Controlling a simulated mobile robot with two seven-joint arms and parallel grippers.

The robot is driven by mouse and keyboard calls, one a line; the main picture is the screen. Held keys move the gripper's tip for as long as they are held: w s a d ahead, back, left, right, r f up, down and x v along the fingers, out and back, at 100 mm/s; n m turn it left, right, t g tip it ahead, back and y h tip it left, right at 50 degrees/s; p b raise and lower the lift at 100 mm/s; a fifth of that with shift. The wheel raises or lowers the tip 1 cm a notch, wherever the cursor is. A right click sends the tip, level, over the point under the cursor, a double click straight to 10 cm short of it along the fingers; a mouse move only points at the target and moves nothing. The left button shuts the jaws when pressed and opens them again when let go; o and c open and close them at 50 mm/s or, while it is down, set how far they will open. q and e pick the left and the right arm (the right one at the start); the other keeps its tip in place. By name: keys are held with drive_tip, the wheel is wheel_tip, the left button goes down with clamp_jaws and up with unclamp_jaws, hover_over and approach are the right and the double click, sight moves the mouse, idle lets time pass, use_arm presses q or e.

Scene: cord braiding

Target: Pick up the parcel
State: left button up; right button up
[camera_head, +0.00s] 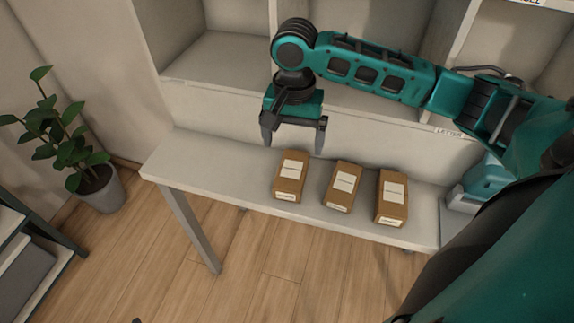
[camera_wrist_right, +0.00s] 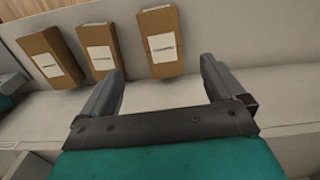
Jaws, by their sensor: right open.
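Three brown parcels with white labels stand in a row on the pale bench: a left one (camera_head: 289,177), a middle one (camera_head: 342,185) and a right one (camera_head: 391,198). My right gripper (camera_head: 293,146) is open and empty, fingers pointing down, above the bench and behind the left parcel. In the right wrist view, the nearest parcel (camera_wrist_right: 161,42) is beyond the gap between the open fingertips (camera_wrist_right: 162,68), apart from them. The other two parcels (camera_wrist_right: 101,52) (camera_wrist_right: 48,57) are to its left. My left gripper is not in view.
The bench (camera_head: 225,165) has free room left of the parcels. A shelf unit with compartments (camera_head: 220,55) rises behind it. A teal and grey device (camera_head: 478,190) stands at the bench's right end. A potted plant (camera_head: 98,188) stands on the floor at left.

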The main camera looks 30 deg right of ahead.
hover_over(291, 173)
wheel_tip(291, 173, down, 5)
drive_tip(key=shift+s+d+f+b, duration=0.1)
drive_tip(key=shift+s+d+b, duration=0.05)
drive_tip(key=shift+b, duration=0.2)
drive_tip(key=shift+w+f+b, duration=0.2)
drive_tip(key=shift+f+b, duration=0.3)
drive_tip(key=shift+f, duration=2.65)
drive_tip(key=c, duration=1.1)
